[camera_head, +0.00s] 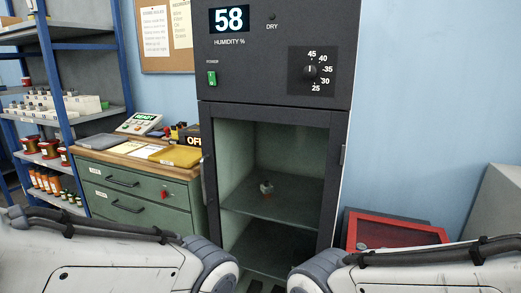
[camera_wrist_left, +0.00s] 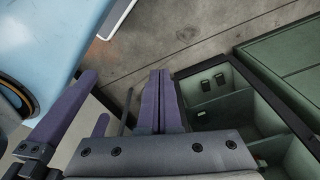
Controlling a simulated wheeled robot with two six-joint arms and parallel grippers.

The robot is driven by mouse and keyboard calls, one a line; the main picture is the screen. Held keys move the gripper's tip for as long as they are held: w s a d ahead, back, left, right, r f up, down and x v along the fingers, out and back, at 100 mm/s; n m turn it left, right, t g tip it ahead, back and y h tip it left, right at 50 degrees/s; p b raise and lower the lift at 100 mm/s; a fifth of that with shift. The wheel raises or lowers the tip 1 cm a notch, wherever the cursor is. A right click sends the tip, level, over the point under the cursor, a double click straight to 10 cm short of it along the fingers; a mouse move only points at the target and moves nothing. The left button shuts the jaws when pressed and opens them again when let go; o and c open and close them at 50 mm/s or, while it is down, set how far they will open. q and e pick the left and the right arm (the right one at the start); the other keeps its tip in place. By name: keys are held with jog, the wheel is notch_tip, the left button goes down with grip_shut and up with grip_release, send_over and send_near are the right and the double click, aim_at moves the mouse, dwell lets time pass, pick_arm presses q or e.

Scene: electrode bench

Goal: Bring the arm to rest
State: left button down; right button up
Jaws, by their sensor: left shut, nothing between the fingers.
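My left gripper (camera_wrist_left: 161,102) shows in the left wrist view with its two purple fingers together and nothing between them. In the head view both of my arms come in along the bottom edge, left and right. Their forearms show, but I cannot make out either gripper's fingers there. My right gripper is not in view.
A dark cabinet (camera_head: 281,87) reading 58 humidity stands ahead, with a small object (camera_head: 266,188) on its inner shelf. A green drawer unit (camera_head: 128,190) and blue rack (camera_head: 53,75) stand left. A red case (camera_head: 392,233) lies right.

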pick_arm(q)
jog(key=s+n+g, duration=0.1)
jog(key=s, duration=0.3)
notch_tip(320, 180, up, 16)
jog(key=p, duration=1.6)
jog(key=shift+w+r, duration=0.15)
jog(key=shift+d, duration=0.1)
